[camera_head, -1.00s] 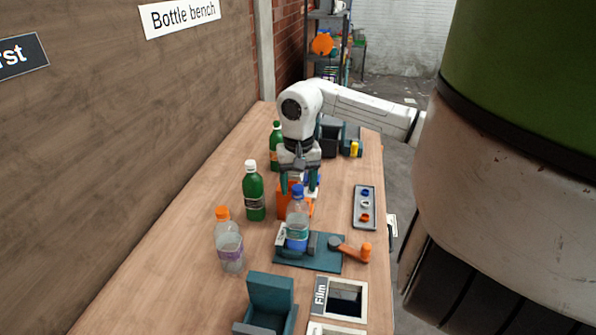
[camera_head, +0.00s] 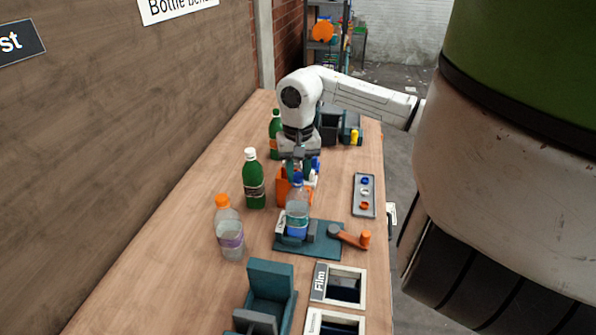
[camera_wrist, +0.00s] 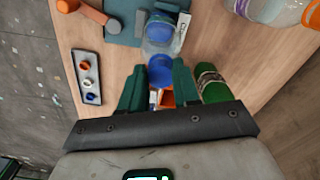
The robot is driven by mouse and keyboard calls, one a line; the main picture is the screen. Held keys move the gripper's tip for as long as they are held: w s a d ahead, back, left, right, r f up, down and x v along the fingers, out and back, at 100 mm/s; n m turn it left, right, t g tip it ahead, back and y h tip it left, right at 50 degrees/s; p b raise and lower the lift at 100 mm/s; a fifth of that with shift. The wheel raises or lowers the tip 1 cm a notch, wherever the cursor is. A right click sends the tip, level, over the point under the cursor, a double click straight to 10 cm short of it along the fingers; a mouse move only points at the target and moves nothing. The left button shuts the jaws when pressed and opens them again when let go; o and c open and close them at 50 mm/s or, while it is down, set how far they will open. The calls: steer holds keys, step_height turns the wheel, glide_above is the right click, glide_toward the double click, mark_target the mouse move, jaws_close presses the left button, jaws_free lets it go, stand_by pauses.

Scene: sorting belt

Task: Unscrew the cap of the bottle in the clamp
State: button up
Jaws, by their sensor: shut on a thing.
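The clear bottle (camera_head: 297,219) with a blue cap (camera_head: 297,179) stands upright in the teal clamp (camera_head: 325,250), which has an orange-handled lever (camera_head: 350,238). My gripper (camera_head: 298,172) is above the bottle, shut on the blue cap. In the wrist view the cap (camera_wrist: 160,70) lies between the teal fingertips of my gripper (camera_wrist: 159,76), with the clear bottle (camera_wrist: 160,35) beyond it. The fingers partly hide the cap's sides, and I cannot tell whether its thread is loose.
A green bottle (camera_head: 253,183) and a clear bottle with an orange cap (camera_head: 229,233) stand to the left. An orange crate (camera_head: 283,186) is right behind the clamp. A grey tray (camera_head: 372,207) with small caps lies to the right. Film bins (camera_head: 322,283) are in front.

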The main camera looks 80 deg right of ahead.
steer(key=c, duration=0.4)
steer(key=shift+f+b, duration=0.1)
steer(key=shift+b, duration=0.25)
steer(key=shift+n, duration=0.4)
steer(key=shift+n+b, duration=0.3)
steer(key=shift+b, duration=0.4)
steer(key=shift+n+b, duration=0.8)
steer(key=shift+b, duration=0.1)
steer(key=shift+n+b, duration=1)
steer(key=shift+n, duration=0.1)
steer(key=o, duration=1.1)
